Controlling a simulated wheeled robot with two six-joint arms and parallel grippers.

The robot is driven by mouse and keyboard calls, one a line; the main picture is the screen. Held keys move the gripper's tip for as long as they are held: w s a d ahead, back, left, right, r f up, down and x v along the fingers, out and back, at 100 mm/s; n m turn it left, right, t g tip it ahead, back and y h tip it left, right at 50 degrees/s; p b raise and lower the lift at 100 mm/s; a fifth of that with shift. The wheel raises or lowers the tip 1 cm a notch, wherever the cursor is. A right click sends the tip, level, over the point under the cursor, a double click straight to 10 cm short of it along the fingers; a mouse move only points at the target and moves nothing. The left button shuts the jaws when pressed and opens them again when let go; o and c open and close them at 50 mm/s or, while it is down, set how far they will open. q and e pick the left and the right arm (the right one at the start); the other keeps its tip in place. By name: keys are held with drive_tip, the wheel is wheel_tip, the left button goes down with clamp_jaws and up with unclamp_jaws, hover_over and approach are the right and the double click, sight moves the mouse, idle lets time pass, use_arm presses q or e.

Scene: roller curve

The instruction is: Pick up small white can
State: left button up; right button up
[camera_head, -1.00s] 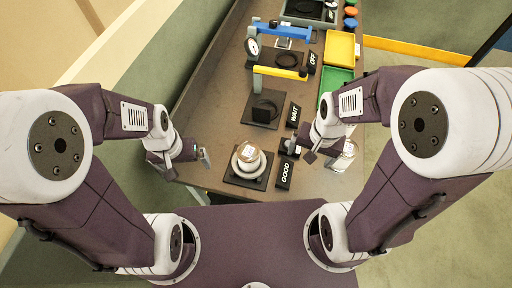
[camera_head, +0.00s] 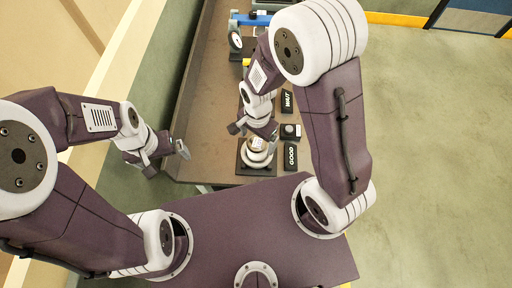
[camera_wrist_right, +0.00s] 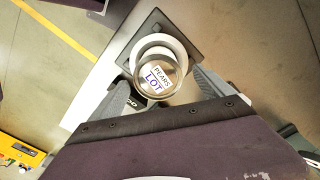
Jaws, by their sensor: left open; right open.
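A small can (camera_head: 257,145) with a label on top sits on a white ring stand (camera_head: 250,158) on a black plate at the near end of the bench. In the right wrist view the can's top (camera_wrist_right: 157,78) reads "PEARS LOT". My right gripper (camera_head: 254,131) is open above the can. In the right wrist view its fingers (camera_wrist_right: 160,92) lie on either side of the can; whether they touch it I cannot tell. My left gripper (camera_head: 183,151) is open and empty off the bench's left edge.
The brown bench (camera_head: 205,110) runs away from me. Black GOOD (camera_head: 290,156) and WAIT (camera_head: 287,101) signs stand right of the can, with a small dark block (camera_head: 291,131) between them. A blue-armed fixture (camera_head: 248,19) stands further back. Open floor lies right.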

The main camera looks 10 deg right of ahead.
drive_tip(key=shift+a+f, duration=0.1)
drive_tip(key=shift+a, duration=0.1)
drive_tip(key=f, duration=0.4)
drive_tip(key=shift+s+d+p, duration=0.3)
drive_tip(key=shift+d+p, duration=0.05)
drive_tip(key=shift+w+f, duration=0.15)
drive_tip(key=shift+f, duration=0.35)
drive_tip(key=shift+a, duration=0.3)
drive_tip(key=shift+c, duration=0.5)
drive_tip(key=shift+d, duration=0.1)
drive_tip(key=c, duration=1.8)
wheel_tip(320, 180, up, 10)
drive_tip(key=shift+r, duration=0.1)
drive_tip(key=shift+c, duration=0.2)
